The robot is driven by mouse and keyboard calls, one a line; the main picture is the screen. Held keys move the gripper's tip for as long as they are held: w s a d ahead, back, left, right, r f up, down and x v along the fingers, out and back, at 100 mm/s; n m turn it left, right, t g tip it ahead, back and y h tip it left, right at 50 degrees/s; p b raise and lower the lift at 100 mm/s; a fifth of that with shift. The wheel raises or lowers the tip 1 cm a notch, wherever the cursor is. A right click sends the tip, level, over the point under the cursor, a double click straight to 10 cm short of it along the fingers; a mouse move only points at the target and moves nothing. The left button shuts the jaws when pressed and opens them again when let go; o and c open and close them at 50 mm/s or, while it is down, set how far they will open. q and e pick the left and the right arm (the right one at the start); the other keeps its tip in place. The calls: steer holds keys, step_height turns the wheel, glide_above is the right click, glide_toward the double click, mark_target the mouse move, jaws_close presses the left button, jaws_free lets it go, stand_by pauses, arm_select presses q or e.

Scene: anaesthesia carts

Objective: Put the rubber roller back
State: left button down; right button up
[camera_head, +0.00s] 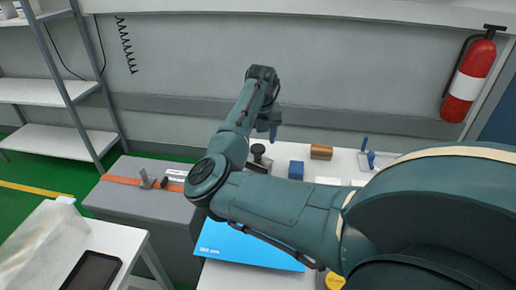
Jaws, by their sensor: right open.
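My right arm crosses the view from the right. Its gripper (268,129) points down above the back left of the white table (343,160) and is open, with nothing visible in it. Two small blue-handled items (371,159) stand at the back right of the table; one may be the rubber roller, but they are too small to tell. A dark item with a round knob (258,150) is just below the gripper in the picture, apparently apart from it. My arm hides much of the table. My left gripper is out of view.
A blue block (296,170) and a brown block (321,152) are on the table, with a blue sheet (240,244) at the front. A grey case (132,200) with an orange strap is left. A fire extinguisher (469,80) hangs on the back wall.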

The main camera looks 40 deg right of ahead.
step_height(320, 180, up, 6)
steer(key=shift+s+a+r, duration=0.15)
steer(key=shift+s+a, duration=0.1)
steer(key=shift+s, duration=0.2)
stand_by(0.3)
